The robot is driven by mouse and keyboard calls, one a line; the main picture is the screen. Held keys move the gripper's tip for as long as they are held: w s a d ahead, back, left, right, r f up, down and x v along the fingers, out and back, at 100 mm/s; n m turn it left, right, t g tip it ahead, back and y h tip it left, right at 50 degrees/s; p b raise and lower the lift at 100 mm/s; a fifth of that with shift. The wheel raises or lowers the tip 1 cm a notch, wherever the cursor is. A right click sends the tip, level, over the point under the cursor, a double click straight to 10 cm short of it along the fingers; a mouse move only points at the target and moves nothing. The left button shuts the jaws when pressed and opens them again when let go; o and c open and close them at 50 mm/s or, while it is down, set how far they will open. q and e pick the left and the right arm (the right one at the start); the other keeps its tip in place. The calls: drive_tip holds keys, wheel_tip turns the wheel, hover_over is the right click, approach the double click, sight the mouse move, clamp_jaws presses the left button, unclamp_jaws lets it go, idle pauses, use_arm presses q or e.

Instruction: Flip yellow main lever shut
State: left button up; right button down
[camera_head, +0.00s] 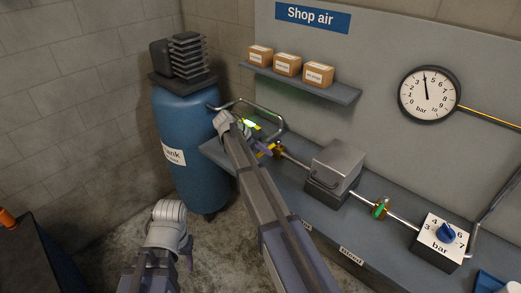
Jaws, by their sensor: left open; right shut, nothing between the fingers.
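A yellow lever (267,149) shows in the head view at a brass valve (278,150) on the pipe, at the left part of the grey bench. My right arm reaches across the bench, and its gripper (262,146) is right at the lever, shut and empty. The gripper and wrist partly hide the lever, so I cannot tell its exact angle or whether they touch. My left gripper (188,250) is open, low in front of the bench, far from the lever.
The blue tank (190,150) stands left of the bench. Along the pipe to the right are a grey metal box (336,168), a green-handled valve (379,211) and a blue dial (446,232). A shelf (300,82) with boxes and a gauge (428,95) are on the wall.

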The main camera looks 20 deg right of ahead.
drive_tip(key=w+a+r+p, duration=0.2)
drive_tip(key=w+r+p, duration=0.3)
drive_tip(key=r, duration=0.1)
drive_tip(key=shift+w+r, duration=0.15)
drive_tip(key=shift+w, duration=0.05)
drive_tip(key=s+a+f+n+y, duration=0.2)
drive_tip(key=s+a+n, duration=0.5)
drive_tip(key=s, duration=0.5)
drive_tip(key=s+a+f+n+y, duration=0.2)
drive_tip(key=s+a+n, duration=0.6)
drive_tip(key=s, duration=0.4)
drive_tip(key=s+a+f+n+y, duration=0.1)
drive_tip(key=s+a+n+y, duration=0.2)
drive_tip(key=s+a+n, duration=0.4)
drive_tip(key=s+a, duration=0.2)
drive_tip(key=s, duration=0.3)
drive_tip(key=shift+s+f+n+t, duration=0.3)
drive_tip(key=shift+s+f+n, duration=0.05)
drive_tip(key=shift+f+n, duration=0.05)
drive_tip(key=shift+d, duration=0.1)
